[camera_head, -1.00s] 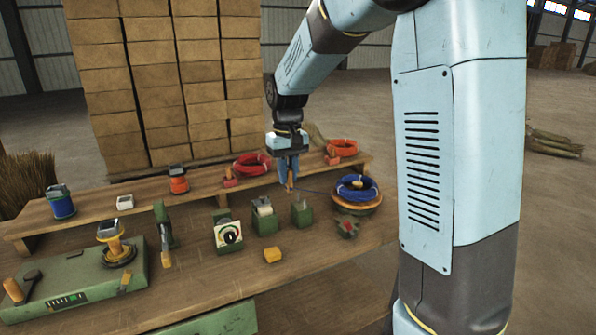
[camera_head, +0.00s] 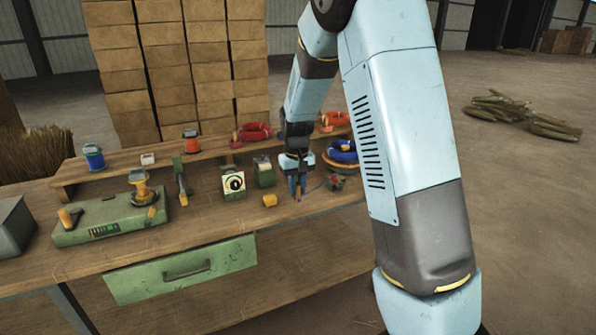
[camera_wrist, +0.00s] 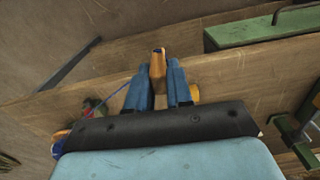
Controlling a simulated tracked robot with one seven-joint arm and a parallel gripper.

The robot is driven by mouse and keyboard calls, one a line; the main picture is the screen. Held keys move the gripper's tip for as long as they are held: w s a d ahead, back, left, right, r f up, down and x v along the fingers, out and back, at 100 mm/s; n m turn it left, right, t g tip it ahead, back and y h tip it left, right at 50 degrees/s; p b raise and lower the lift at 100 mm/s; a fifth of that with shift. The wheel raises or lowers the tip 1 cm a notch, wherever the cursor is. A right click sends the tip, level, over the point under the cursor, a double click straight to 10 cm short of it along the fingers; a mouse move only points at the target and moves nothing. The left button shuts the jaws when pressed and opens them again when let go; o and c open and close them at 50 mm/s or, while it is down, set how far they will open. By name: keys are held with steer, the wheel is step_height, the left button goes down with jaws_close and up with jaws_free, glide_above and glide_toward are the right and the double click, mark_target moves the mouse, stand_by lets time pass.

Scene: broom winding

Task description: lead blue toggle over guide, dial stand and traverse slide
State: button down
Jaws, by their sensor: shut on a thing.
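My gripper (camera_head: 297,186) is shut on the toggle, a small tan peg (camera_wrist: 158,62) that sticks out between its blue fingers in the wrist view. A thin blue line (camera_wrist: 118,89) runs from there toward the blue coil (camera_head: 342,151) on its round stand. The gripper is low over the bench's front part, right of the dial stand (camera_head: 234,184), a green box with a white face and black knob. Left of that is a green upright (camera_head: 181,178). A green block with a pale top (camera_head: 264,171) stands behind right of the dial. I cannot tell which are guide and slide.
A yellow block (camera_head: 269,200) lies just left of my gripper. A green winding base (camera_head: 110,224) with a yellow spool (camera_head: 140,187) stands at left. Red coils (camera_head: 255,131) and a blue pot (camera_head: 94,156) are on the rear shelf. A green drawer (camera_head: 182,270) is below.

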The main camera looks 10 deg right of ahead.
steer(key=d+f+m, duration=0.1)
steer(key=d+f, duration=0.2)
steer(key=f, duration=0.7)
steer(key=d+f, duration=0.4)
steer(key=f, duration=0.7)
steer(key=shift+w+m, duration=0.3)
steer(key=shift+m, duration=0.1)
